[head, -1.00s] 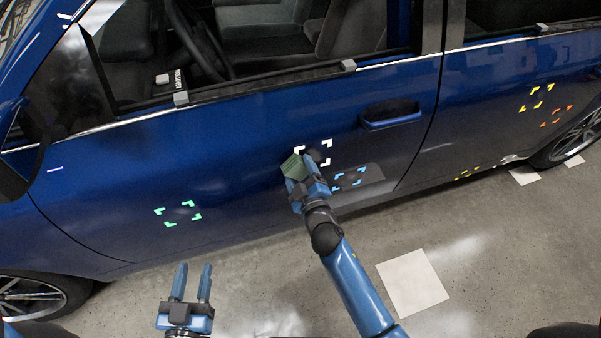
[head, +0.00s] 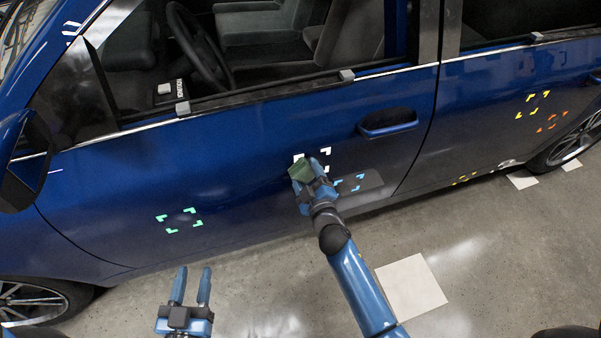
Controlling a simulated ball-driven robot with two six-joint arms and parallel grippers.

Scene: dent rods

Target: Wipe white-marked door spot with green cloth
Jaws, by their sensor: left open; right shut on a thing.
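My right gripper (head: 310,181) is shut on a green cloth (head: 301,172) at the blue front door (head: 250,150). The cloth overlaps the lower left of the spot framed by white corner marks (head: 324,153). The spot's surface is mostly hidden behind the cloth and gripper. I cannot tell whether the cloth touches the door. My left gripper (head: 190,287) is open and empty, low in the view over the floor, apart from the door.
Teal marks (head: 180,220) frame a spot to the left, and light blue marks (head: 350,182) one just right of my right gripper. Yellow (head: 533,104) and orange marks (head: 552,122) are on the rear door. A door handle (head: 388,122) sticks out. A pale floor tile (head: 411,287) lies at right.

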